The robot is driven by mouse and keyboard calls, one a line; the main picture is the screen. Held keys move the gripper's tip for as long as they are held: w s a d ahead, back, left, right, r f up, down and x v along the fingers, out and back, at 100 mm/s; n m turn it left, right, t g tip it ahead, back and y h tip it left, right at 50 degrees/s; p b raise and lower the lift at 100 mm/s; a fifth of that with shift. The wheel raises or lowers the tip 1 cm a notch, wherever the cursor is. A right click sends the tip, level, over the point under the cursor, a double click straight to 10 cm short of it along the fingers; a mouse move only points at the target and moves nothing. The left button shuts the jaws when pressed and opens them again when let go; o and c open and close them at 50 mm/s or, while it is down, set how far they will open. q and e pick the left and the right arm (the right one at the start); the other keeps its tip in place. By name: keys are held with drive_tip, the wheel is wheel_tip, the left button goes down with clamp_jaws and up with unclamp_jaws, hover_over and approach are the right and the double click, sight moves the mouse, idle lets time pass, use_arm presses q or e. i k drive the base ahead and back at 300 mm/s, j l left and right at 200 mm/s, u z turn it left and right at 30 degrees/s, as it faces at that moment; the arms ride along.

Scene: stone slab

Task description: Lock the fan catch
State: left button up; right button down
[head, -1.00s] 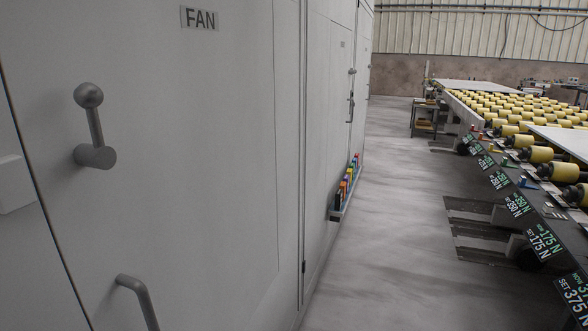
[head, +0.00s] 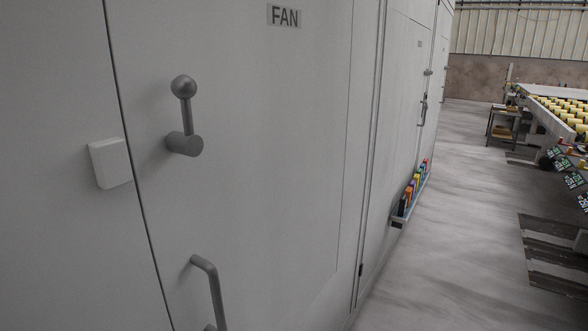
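The fan catch (head: 185,118) is a grey lever with a ball knob on the pale door under the FAN label (head: 284,16). Its arm points up from a round hub, with the ball at the top. A white block (head: 110,163) sits left of the door seam, apart from the lever. A grey bar handle (head: 211,285) is on the same door below the catch. Neither of my grippers shows in the head view.
A ledge with several coloured items (head: 413,192) juts from the cabinet wall further along. A roller conveyor (head: 560,115) with yellow rollers and number signs stands at the right. The grey floor (head: 465,200) between is open.

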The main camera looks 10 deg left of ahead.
sight(186, 142)
drive_tip(key=i+l, duration=0.1)
drive_tip(key=l, duration=0.35)
drive_tip(key=i+l, duration=0.1)
drive_tip(key=l, duration=0.35)
drive_tip(key=u, duration=2.2)
